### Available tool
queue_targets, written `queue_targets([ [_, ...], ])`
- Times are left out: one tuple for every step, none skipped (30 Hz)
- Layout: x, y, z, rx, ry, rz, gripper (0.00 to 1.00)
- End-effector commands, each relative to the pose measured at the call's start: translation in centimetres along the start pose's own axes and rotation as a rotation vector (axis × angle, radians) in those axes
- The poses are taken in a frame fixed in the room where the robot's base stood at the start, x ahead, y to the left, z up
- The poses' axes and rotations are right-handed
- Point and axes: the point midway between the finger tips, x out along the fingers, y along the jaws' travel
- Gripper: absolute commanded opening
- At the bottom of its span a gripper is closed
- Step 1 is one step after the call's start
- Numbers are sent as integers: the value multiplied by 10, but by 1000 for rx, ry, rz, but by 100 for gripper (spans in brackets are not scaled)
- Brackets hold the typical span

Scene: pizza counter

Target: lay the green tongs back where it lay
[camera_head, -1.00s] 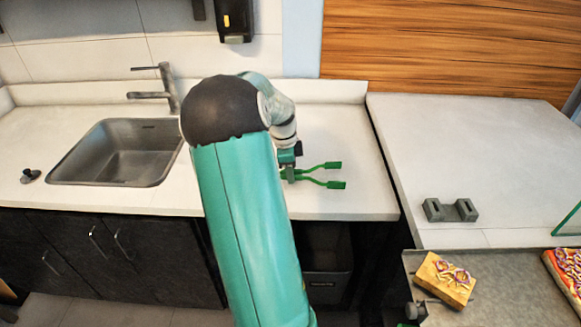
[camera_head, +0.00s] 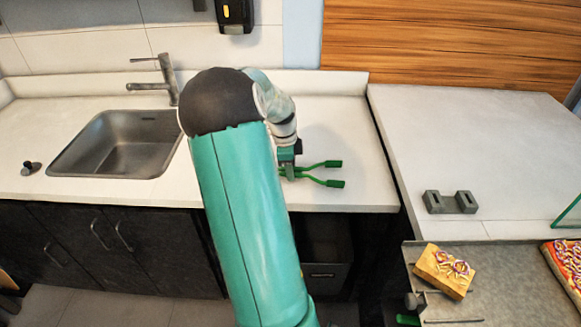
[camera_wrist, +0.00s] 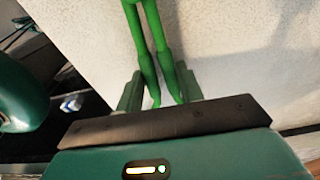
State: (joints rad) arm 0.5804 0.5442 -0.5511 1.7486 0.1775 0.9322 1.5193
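The green tongs (camera_head: 333,183) reach out to the right from my gripper (camera_head: 287,168), over the white counter (camera_head: 355,130) right of the sink. In the wrist view the handle ends of the tongs (camera_wrist: 164,45) lie between the two fingers of my gripper (camera_wrist: 159,78), which are shut on them. The arms of the tongs are slightly spread. A shadow falls on the pale surface beside them. How high they are above the counter I cannot tell. The far ends are out of the wrist view.
The steel sink (camera_head: 122,143) with its faucet (camera_head: 163,78) is left of my arm. On the right counter stands a grey notched block (camera_head: 450,202). In front of it, a grey tray (camera_head: 520,290) bears a yellow topped block (camera_head: 443,271) and a pizza (camera_head: 569,268). The counter around the tongs is clear.

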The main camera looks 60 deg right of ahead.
Motion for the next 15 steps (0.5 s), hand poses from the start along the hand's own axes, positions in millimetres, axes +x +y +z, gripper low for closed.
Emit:
queue_targets([
  [1,0,0,0,0,0,35],
  [1,0,0,0,0,0,35],
  [2,0,0,0,0,0,35],
  [2,0,0,0,0,0,35],
  [2,0,0,0,0,0,35],
  [3,0,0,0,0,0,35],
  [3,0,0,0,0,0,35],
  [4,0,0,0,0,0,35],
  [4,0,0,0,0,0,45],
  [4,0,0,0,0,0,51],
  [4,0,0,0,0,0,57],
  [4,0,0,0,0,0,62],
  [4,0,0,0,0,0,62],
  [4,0,0,0,0,0,62],
  [4,0,0,0,0,0,62],
])
